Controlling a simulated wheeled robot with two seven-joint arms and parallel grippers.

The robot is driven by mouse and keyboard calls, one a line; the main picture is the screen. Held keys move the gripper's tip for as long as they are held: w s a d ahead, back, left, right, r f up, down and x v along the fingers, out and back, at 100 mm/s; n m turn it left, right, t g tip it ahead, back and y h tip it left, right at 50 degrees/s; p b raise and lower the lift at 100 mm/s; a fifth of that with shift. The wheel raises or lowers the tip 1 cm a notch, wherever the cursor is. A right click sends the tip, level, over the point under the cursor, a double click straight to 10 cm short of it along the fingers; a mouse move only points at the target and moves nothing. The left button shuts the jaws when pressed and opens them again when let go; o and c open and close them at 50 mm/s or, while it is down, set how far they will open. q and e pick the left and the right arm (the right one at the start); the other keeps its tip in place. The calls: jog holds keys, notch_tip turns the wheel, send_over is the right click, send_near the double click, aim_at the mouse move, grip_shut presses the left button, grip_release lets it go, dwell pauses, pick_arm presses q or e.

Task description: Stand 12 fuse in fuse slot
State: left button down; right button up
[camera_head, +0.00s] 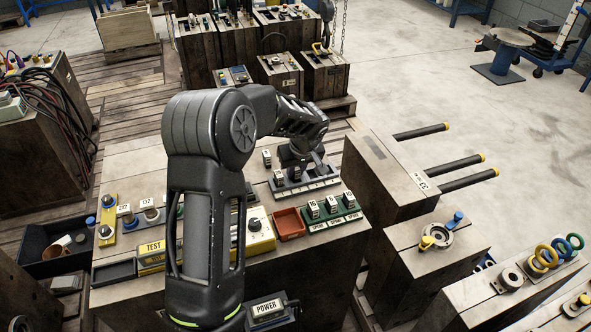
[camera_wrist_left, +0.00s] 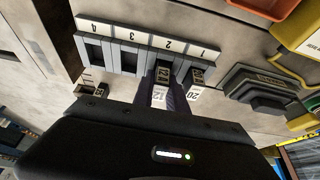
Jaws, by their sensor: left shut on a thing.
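The grey fuse block (camera_head: 318,185) lies on the bench and shows numbered slots 1 to 4 in the wrist view (camera_wrist_left: 122,60). My left gripper (camera_head: 296,163) is shut on the dark 12 fuse with its white label (camera_wrist_left: 158,97). The fuse is at slot 2, between the fingers; I cannot tell whether it is fully seated. A 20 fuse (camera_wrist_left: 196,76) stands in slot 1, close beside it. Slots 3 and 4 look empty. Another fuse (camera_head: 267,157) stands on the bench behind the block. My right gripper is not in view.
A green rack (camera_head: 332,221) of spare fuses and an orange tray (camera_head: 289,223) sit in front of the block. A yellow tester (camera_head: 259,237) is at the left. A small dark piece (camera_wrist_left: 86,88) lies on the bench beyond the block's slot 4 end.

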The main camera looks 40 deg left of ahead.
pick_arm(q)
jog(key=c, duration=1.3)
grip_release()
jog(key=c, duration=0.3)
jog(key=shift+r, duration=0.2)
jog(key=shift+r, duration=0.5)
jog(key=shift+r+p, duration=0.1)
jog(key=shift+p, duration=0.2)
jog(key=shift+r+p, duration=1.3)
jog(key=shift+r, duration=1.65)
